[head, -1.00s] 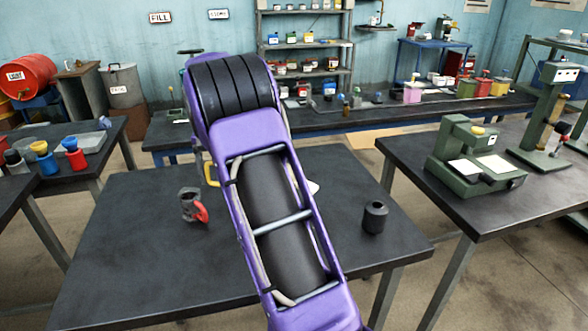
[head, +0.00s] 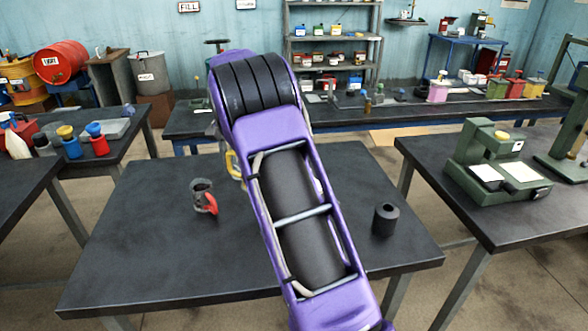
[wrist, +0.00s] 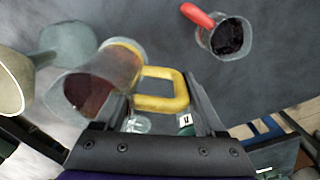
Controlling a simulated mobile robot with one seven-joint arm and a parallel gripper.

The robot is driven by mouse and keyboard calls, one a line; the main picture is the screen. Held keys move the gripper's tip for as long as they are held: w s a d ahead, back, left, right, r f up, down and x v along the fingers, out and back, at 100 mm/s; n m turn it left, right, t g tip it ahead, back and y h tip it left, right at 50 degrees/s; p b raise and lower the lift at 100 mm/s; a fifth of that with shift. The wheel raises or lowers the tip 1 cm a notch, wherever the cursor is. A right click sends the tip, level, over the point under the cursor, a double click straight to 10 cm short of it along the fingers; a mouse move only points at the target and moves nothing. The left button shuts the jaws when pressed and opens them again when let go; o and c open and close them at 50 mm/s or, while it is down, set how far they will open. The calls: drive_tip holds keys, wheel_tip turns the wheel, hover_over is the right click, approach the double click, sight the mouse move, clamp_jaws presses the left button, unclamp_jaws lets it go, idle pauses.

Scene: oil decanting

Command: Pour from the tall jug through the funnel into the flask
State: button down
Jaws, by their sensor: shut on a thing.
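The jug with the yellow handle (wrist: 125,60) holds reddish-brown liquid. My gripper (wrist: 160,104) has its fingers at either side of the yellow handle and is shut on it. In the head view my arm hides most of this jug; part of its yellow handle (head: 234,165) shows. Left of it in the wrist view, a pale funnel mouth (wrist: 10,88) appears to sit on the grey-green flask (wrist: 68,40). The jug's rim is beside the funnel, apart from it in the picture. I see no stream of liquid. The funnel and flask are hidden in the head view.
A second jug with a red handle (head: 203,197) and dark contents stands left on the dark table (head: 140,245). It also shows in the wrist view (wrist: 228,38). A black cylinder (head: 385,218) stands at the right. The table's front left is clear.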

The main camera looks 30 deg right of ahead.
drive_tip(key=shift+s+d+r+t+y, duration=0.3)
drive_tip(key=shift+r+t+y, duration=0.15)
drive_tip(key=shift+r+t, duration=0.1)
drive_tip(key=shift+s+d+r+t+y, duration=0.2)
drive_tip(key=shift+s+r+t+y, duration=0.15)
drive_tip(key=shift+r+t, duration=0.2)
drive_tip(key=shift+s+d+r+t+y, duration=0.25)
drive_tip(key=shift+r+t+y, duration=0.25)
drive_tip(key=shift+r, duration=0.05)
drive_tip(key=s+d+r+t+y, duration=0.1)
drive_tip(key=s+d+r+t, duration=0.1)
drive_tip(key=r, duration=0.4)
drive_tip(key=shift+s+d+r+y, duration=0.15)
drive_tip(key=shift+s+y, duration=0.25)
drive_tip(key=shift+s, duration=0.15)
drive_tip(key=shift+s+d+r+t, duration=0.25)
drive_tip(key=shift+r+t, duration=0.05)
drive_tip(key=shift+r, duration=0.35)
drive_tip(key=shift+a+y, duration=0.2)
drive_tip(key=shift+y, duration=0.2)
idle(0.5)
drive_tip(key=shift+w+d+t+y, duration=0.1)
drive_tip(key=shift+w+t+y, duration=0.2)
drive_tip(key=shift+t, duration=0.3)
idle(0.4)
drive_tip(key=shift+s+d+r+t+y, duration=0.15)
drive_tip(key=shift+s+r+t+y, duration=0.15)
drive_tip(key=shift+r+t+y, duration=0.35)
idle(1.3)
